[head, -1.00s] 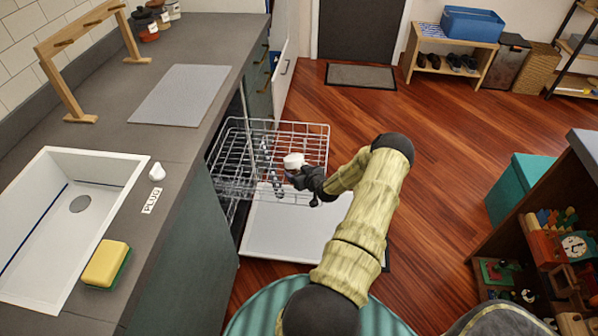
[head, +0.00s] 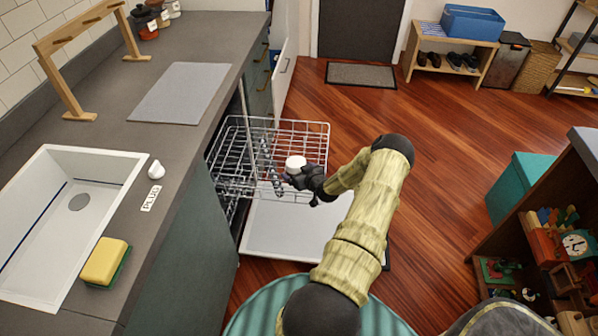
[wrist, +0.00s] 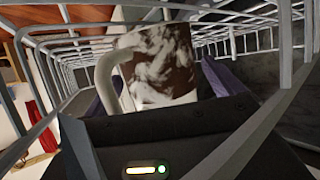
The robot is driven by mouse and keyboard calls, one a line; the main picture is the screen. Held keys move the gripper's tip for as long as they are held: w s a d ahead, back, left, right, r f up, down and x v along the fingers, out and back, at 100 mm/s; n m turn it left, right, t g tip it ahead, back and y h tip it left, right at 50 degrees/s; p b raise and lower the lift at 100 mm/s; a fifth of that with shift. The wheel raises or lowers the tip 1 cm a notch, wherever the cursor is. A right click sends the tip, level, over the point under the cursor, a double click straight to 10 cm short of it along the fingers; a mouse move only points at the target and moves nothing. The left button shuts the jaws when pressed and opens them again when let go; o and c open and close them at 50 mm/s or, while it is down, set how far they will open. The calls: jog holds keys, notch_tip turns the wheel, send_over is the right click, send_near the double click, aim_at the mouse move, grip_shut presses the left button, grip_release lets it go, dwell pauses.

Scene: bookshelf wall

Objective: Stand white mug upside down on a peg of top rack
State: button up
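The white mug (head: 296,163) is at my gripper (head: 301,180) over the right part of the pulled-out top rack (head: 318,126). In the head view it shows a pale round end facing up, with its lower part dark or hidden by the gripper. In the wrist view the mug (wrist: 165,68) stands between my two fingers (wrist: 160,92), with brown-and-white mottling on its side and its handle to the left. My gripper appears shut on it. Rack wires surround the mug; I cannot tell whether it touches a peg.
The open dishwasher door (head: 285,235) lies below the rack. The counter (head: 185,140) runs along the left, with a sink (head: 110,160), a sponge (head: 104,262), a grey mat (head: 180,92) and a wooden peg stand (head: 62,75). Wood floor is free to the right.

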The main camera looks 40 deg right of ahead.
jog(key=p+v, duration=0.1)
jog(key=v, duration=1.6)
jog(key=shift+s+a+r, duration=0.1)
jog(key=shift+a, duration=0.05)
dwell(0.6)
